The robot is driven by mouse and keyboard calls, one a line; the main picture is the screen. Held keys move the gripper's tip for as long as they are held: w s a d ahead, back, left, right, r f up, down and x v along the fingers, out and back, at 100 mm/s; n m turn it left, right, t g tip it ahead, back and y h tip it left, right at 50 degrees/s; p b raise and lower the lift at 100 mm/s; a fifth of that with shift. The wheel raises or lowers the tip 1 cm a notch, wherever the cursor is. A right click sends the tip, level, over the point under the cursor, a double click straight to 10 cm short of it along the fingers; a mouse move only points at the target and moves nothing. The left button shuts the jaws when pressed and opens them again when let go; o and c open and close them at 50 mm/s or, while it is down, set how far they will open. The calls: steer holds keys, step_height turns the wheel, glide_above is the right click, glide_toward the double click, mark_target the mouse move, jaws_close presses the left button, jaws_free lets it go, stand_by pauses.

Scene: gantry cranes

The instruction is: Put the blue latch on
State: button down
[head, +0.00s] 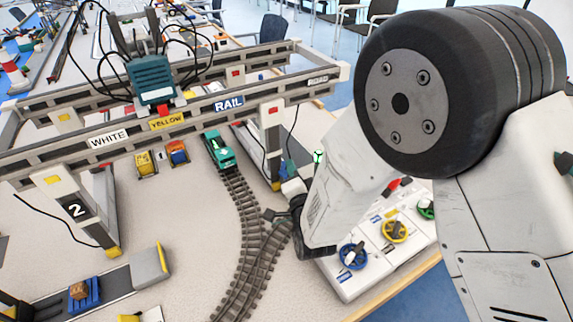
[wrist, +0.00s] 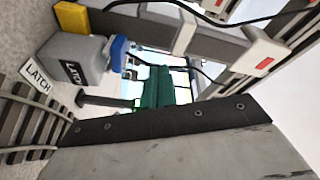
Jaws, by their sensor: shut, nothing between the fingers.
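A grey block (wrist: 75,48) lettered LATCH stands beside the rail track in the wrist view. A small blue piece (wrist: 118,48), which looks like the blue latch, sits at its right side; whether it is on or off I cannot tell. My gripper (head: 269,214) shows small and dark in the head view, above the right side of the track. It is shut and empty, apart from the control box. The latch block is mostly hidden in the head view, near the gantry's right leg and my arm.
A white control box (head: 377,240) with blue (head: 352,256), yellow (head: 394,231) and green knobs lies right of the track (head: 246,220). A gantry rail (head: 190,122) spans the table. A green locomotive (head: 219,151) stands on the track. Dark cables hang near the gantry leg (head: 272,145).

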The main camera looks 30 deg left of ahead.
steer(key=shift+d+r, duration=0.15)
steer(key=d+r, duration=0.1)
steer(key=s+d+r, duration=0.1)
steer(key=d+r, duration=0.1)
steer(key=shift+s+d, duration=0.15)
steer(key=shift+s, duration=0.25)
stand_by(0.3)
stand_by(0.4)
